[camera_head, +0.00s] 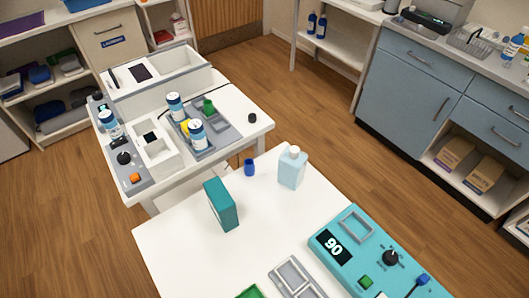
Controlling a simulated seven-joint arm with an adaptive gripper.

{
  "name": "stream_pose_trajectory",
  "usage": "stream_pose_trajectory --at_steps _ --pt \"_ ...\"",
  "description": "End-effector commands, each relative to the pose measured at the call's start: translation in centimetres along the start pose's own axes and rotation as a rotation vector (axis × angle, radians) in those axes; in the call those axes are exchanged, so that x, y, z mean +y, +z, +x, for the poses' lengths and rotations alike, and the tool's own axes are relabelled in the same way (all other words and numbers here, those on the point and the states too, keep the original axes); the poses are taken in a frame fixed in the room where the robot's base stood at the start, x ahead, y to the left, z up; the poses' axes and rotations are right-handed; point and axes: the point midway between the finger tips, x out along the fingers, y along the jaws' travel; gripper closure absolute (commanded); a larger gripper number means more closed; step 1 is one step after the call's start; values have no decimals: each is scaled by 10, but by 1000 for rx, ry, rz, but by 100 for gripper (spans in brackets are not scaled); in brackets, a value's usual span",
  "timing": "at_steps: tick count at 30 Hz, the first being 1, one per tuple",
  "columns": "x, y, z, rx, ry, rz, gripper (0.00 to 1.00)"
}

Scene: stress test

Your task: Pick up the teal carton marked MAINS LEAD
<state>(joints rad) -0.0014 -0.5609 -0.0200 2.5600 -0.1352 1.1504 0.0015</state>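A teal carton (221,205) stands upright on the white table (185,258) in the near middle of the view. No marking on it can be read at this size, so I cannot tell whether it says MAINS LEAD. It stands apart from the things around it, with nothing touching it that I can see. My gripper is not in view.
A small blue cup-like thing (249,167) and a pale blue bottle (292,168) stand behind the carton. A teal device (375,255) showing 90 and a grey tray (293,277) lie to the right. A second table (255,118) with bottles is behind. The table left of the carton is clear.

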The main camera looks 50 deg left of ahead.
Motion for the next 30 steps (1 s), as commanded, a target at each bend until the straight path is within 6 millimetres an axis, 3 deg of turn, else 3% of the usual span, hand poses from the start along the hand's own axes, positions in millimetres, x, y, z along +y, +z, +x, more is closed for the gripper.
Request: stream_pose_trajectory --at_steps 14,17,22,30 --pt "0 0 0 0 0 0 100" --pt "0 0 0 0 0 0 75" --pt "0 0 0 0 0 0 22" --pt "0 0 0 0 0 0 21"
